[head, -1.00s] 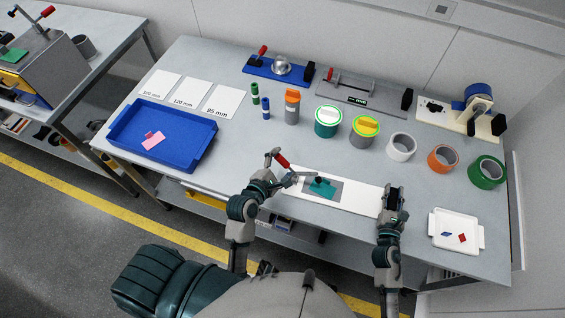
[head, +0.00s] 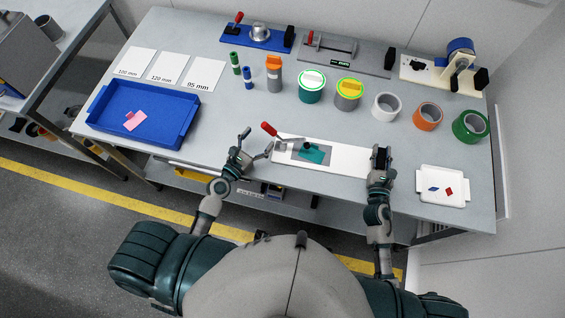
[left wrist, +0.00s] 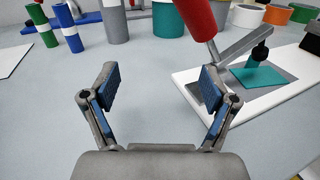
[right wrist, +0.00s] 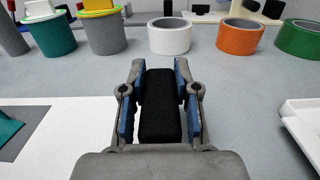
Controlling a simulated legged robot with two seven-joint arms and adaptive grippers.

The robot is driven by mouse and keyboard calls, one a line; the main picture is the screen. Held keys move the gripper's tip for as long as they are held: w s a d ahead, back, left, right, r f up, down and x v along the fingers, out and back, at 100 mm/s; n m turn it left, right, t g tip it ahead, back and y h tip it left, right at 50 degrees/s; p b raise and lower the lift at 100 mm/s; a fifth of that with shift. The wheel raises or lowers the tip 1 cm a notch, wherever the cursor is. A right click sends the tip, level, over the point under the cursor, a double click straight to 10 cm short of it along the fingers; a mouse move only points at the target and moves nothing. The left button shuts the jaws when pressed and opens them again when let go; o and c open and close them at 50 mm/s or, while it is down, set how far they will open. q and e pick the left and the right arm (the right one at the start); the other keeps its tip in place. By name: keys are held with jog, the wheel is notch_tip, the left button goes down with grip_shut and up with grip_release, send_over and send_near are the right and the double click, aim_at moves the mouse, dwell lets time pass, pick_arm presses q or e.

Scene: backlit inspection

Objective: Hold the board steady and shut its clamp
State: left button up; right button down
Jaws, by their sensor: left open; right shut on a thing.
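The white board (head: 350,158) lies along the front of the table, with a grey plate and a teal piece (head: 314,155) on it. The clamp at its left end has a red handle (head: 269,129), raised and tilted up to the left; it also shows in the left wrist view (left wrist: 198,16). Its black tip (left wrist: 260,52) is over the teal piece; contact is unclear. My left gripper (head: 257,143) is open and empty, left of the handle and apart from it (left wrist: 160,88). My right gripper (head: 381,157) is shut on the black block (right wrist: 160,108) at the board's right end.
A blue tray (head: 190,135) with a pink piece is at the left. A white tray (head: 442,170) stands right of my right gripper. Several cans, tape rolls and fixtures line the back. Bare table lies between the blue tray and the board.

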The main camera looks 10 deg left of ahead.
pick_arm(q)
jog(key=shift+a+f+n, duration=0.1)
jog(key=shift+f+n, duration=0.2)
jog(key=s+a+m, duration=0.1)
jog(key=s+a, duration=0.2)
jog(key=s, duration=0.9)
jog(key=s+d+f+m+g, duration=0.2)
jog(key=s+f+m+g, duration=0.1)
jog(key=f+m, duration=0.3)
jog(key=s+d+f+m+g+h, duration=0.1)
jog(key=f+m+g, duration=0.4)
jog(key=f, duration=0.6)
jog(key=s+d+m, duration=0.1)
jog(key=s+m, duration=0.1)
jog(key=shift+s+d+f, duration=0.25)
jog(key=shift+s+d, duration=0.15)
